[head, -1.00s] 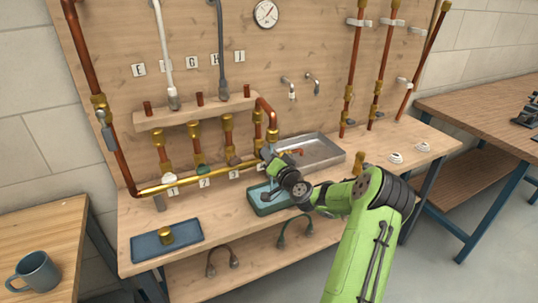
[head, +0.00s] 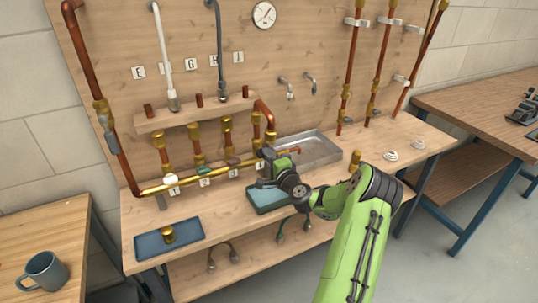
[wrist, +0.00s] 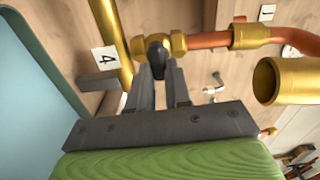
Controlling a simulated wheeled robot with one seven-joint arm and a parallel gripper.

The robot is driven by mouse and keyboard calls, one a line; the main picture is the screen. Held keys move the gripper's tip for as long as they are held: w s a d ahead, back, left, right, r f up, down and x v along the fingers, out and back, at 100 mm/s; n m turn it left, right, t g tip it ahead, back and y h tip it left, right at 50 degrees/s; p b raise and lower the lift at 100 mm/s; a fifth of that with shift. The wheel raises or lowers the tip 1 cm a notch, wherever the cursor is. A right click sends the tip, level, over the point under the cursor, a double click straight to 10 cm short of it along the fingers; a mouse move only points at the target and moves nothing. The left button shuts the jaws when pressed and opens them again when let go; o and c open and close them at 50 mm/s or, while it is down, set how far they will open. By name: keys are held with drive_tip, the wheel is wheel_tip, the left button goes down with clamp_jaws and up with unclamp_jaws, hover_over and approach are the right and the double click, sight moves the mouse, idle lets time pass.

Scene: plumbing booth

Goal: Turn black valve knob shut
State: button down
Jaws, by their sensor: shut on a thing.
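The black valve knob (wrist: 157,50) shows in the wrist view on a brass valve body (wrist: 178,43) in a copper pipe run. My gripper (wrist: 163,70) has its two dark fingers closed on the knob, with the fingertips one on each side of it. In the head view my gripper (head: 266,160) is at the right end of the horizontal brass pipe (head: 215,175), and it hides the black knob there. A tag marked 4 (wrist: 106,60) sits beside the valve in the wrist view. The exact angle of the knob is hard to tell.
Other valves with a white knob (head: 171,179), a green knob (head: 202,171) and a brownish knob (head: 232,161) stand to the left. A teal tray (head: 262,199) lies below my gripper, and a metal sink tray (head: 318,149) is behind it. A blue tray (head: 190,243) holds a brass fitting.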

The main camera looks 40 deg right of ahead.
drive_tip(key=shift+f+m, duration=0.1)
drive_tip(key=shift+m, duration=0.2)
idle(0.4)
drive_tip(key=c, duration=1.1)
unclamp_jaws()
drive_tip(key=shift+o, duration=0.2)
drive_tip(key=b+v, duration=0.2)
drive_tip(key=v, duration=1.3)
drive_tip(key=shift+s, duration=0.35)
drive_tip(key=shift+a, duration=0.15)
